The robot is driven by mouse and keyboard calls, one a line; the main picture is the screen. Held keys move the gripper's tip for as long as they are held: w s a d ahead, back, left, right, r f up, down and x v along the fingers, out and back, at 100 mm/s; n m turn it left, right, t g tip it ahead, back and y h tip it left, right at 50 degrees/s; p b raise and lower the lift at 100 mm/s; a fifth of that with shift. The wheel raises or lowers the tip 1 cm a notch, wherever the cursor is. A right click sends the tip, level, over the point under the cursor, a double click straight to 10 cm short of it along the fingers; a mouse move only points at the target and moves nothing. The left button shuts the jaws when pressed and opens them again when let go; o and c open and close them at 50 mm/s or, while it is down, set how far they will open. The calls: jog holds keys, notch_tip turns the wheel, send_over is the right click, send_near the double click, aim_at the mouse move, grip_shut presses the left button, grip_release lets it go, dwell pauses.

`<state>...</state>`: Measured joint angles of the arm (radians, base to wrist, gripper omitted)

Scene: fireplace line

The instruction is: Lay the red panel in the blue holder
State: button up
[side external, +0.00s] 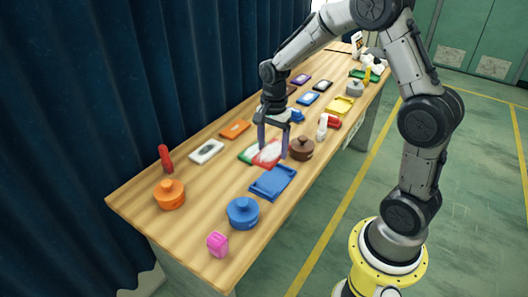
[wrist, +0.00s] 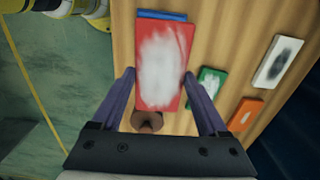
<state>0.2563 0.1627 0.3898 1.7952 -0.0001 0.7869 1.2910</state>
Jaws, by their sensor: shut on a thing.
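The red panel (side external: 266,158) has a white smeared patch on its face. My gripper (side external: 273,153) is shut on it, with one finger at each long edge, as the wrist view shows for the panel (wrist: 178,34) and the gripper (wrist: 159,74). The panel looks flat and appears to be held above the table; the exact gap is hard to tell. The blue holder (side external: 272,183) lies on the table nearer the front, apart from the panel in the side view. In the wrist view only a strip of the holder (wrist: 162,14) shows past the panel's far edge.
A green panel (wrist: 211,86) lies close beside the red one. A brown pot (side external: 301,149) stands near my gripper. A blue pot (side external: 243,213) stands in front of the holder. White (side external: 207,151) and orange (side external: 235,129) panels lie to the left. A white bottle (side external: 323,127) stands to the right.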

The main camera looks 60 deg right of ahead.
aim_at(274, 180)
jog(key=shift+s+d+f, duration=0.1)
jog(key=shift+s+d, duration=0.05)
jog(key=shift+d, duration=0.3)
jog(key=shift+f, duration=4.6)
jog(key=shift+f, duration=0.35)
jog(key=o, duration=1.3)
jog(key=shift+o, duration=0.2)
notch_tip(274, 180, up, 14)
jog(key=shift+f, duration=0.1)
